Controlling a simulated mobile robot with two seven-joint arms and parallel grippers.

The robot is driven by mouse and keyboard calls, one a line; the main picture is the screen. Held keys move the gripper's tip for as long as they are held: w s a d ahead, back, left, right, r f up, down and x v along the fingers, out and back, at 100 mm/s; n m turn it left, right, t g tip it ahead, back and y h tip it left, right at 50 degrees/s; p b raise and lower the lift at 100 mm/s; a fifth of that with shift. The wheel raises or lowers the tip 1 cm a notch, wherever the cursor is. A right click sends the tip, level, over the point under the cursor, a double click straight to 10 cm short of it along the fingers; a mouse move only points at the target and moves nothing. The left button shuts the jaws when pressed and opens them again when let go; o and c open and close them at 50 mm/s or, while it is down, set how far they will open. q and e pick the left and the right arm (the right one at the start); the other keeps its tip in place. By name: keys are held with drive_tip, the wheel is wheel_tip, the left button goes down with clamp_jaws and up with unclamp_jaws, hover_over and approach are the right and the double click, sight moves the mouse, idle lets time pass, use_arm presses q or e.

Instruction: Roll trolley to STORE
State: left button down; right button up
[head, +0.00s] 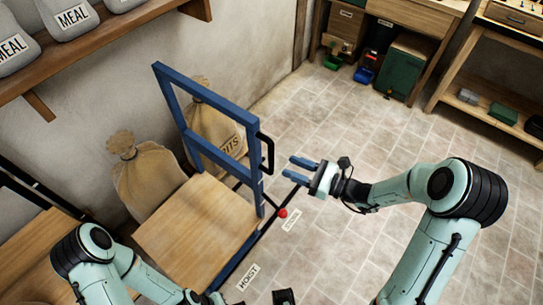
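The trolley has a flat wooden deck (195,228) and an upright blue frame (205,100) in the left half of the head view. A black handle (268,152) sits on the frame's right side. My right gripper (289,167) is to the right of that handle, its two blue-grey fingers apart and pointing left at it. Nothing shows between them, and a small gap to the frame is visible. My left gripper (215,298) is at the bottom edge by the trolley's near end, mostly cut off. A floor label reads HOIST (248,277); no STORE label is legible.
Two burlap sacks (148,175) stand by the wall beside the trolley. A red knob (282,213) on a dark rod is near a small unreadable label (292,219). Benches (410,18) with bins line the back. Tiled floor at centre right is clear.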

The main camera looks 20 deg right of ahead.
sight(271, 159)
drive_tip(key=x, duration=0.7)
drive_tip(key=shift+w+a+p, duration=0.25)
drive_tip(key=shift+p, duration=0.1)
clamp_jaws()
